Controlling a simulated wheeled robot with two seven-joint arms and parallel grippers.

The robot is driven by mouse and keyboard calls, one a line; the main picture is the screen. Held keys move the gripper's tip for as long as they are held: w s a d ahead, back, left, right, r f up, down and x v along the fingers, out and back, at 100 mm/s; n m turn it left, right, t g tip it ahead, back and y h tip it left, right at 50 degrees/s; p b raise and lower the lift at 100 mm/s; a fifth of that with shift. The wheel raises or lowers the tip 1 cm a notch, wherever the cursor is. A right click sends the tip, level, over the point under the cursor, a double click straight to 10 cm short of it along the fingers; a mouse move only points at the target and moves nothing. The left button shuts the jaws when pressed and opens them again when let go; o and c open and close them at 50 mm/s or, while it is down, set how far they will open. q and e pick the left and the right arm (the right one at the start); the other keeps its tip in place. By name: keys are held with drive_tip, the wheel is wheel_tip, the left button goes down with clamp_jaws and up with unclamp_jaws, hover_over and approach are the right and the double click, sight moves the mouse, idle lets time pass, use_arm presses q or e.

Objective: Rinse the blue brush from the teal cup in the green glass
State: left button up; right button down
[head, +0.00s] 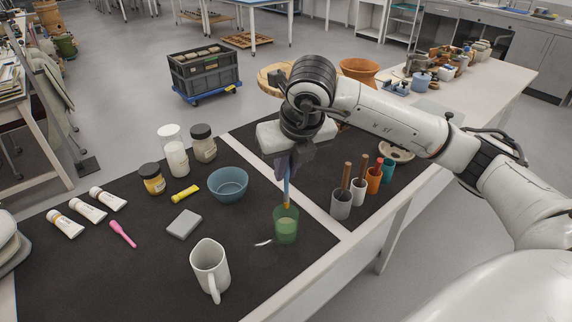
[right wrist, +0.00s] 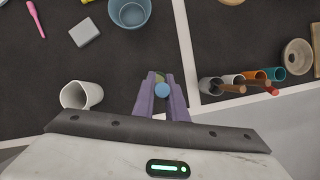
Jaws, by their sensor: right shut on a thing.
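My right gripper (head: 287,168) is shut on the blue brush (head: 287,188), which hangs upright, bristle end down. The brush's lower end is at the mouth of the green glass (head: 286,228); how deep it reaches is hard to tell. In the right wrist view the brush (right wrist: 162,90) shows end-on between the purple fingers, and the glass is mostly hidden. The teal cup (head: 388,169) stands at the right end of the row of cups, with no brush visible in it. It also shows in the right wrist view (right wrist: 276,73). My left gripper is not in view.
Right of the glass, grey (head: 341,206), white (head: 360,194) and orange (head: 374,181) cups hold brushes. A white mug (head: 210,268) stands front left, a blue bowl (head: 228,187) behind left. A small white scrap (head: 263,243) lies beside the glass. Jars and tubes are farther left.

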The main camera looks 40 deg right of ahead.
sight(288, 197)
drive_tip(key=shift+f+b, duration=0.35)
drive_tip(key=shift+f, duration=0.55)
drive_tip(key=shift+f+b, duration=0.75)
wheel_tip(288, 197, down, 3)
drive_tip(key=shift+r+b, duration=0.2)
drive_tip(key=shift+b, duration=1.05)
wheel_tip(288, 197, down, 3)
drive_tip(key=b, duration=0.3)
drive_tip(key=shift+f, duration=0.35)
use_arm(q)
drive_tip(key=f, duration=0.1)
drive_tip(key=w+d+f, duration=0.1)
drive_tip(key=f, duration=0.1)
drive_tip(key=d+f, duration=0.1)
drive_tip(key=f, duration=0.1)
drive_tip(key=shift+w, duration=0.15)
